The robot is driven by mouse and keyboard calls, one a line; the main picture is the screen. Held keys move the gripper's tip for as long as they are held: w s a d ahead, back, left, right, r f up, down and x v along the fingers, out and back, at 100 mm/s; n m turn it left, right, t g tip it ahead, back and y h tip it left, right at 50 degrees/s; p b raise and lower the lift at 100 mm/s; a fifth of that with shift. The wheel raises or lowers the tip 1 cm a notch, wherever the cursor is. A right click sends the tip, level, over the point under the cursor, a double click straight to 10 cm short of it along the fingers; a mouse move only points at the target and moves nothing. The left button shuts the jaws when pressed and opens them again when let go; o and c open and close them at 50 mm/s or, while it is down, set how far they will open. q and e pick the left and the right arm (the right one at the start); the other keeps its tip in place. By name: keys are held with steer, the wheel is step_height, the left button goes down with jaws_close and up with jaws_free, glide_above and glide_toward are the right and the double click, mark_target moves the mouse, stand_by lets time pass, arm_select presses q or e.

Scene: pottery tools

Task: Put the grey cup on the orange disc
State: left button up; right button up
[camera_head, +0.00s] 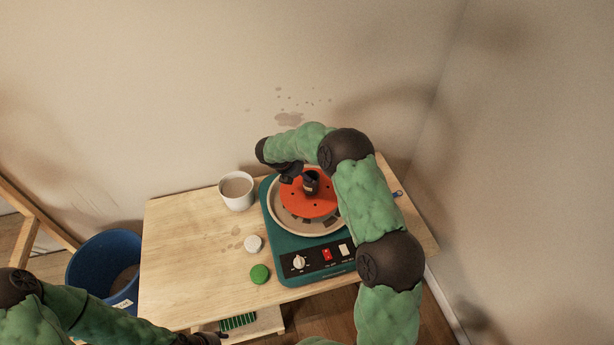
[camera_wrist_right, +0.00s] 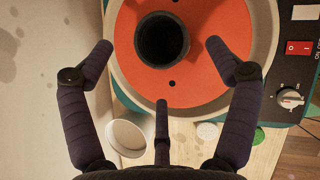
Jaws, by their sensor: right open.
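The dark grey cup (camera_head: 311,184) stands upright on the orange disc (camera_head: 312,208), near its middle. In the right wrist view the cup (camera_wrist_right: 162,40) shows from above with its dark opening, and the orange disc (camera_wrist_right: 215,70) lies around it. My right gripper (camera_head: 288,172) is just left of the cup. In the right wrist view my right gripper (camera_wrist_right: 160,58) has its fingers spread wide, with visible space between them and the cup. My left gripper (camera_head: 210,338) is low at the front edge of the table, partly cut off; its fingers are too unclear to read.
A blue bucket (camera_head: 104,262) is beside the table.

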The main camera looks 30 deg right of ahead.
steer(key=v, duration=0.7)
steer(key=s+a+f+m+g+y, duration=0.2)
steer(key=s+a+f+m+y, duration=0.5)
steer(key=s+a+f, duration=0.9)
steer(key=s+a+f+m+y, duration=0.1)
steer(key=s+a+f+m, duration=0.2)
steer(key=s+m, duration=0.5)
steer(key=s+a+f+m+t+y, duration=0.1)
steer(key=s+a+f+m+y, duration=0.1)
steer(key=s+m, duration=0.6)
step_height(320, 180, down, 2)
steer(key=shift+s+a+f, duration=0.1)
steer(key=shift+s+a, duration=0.4)
steer(key=shift+s, duration=0.2)
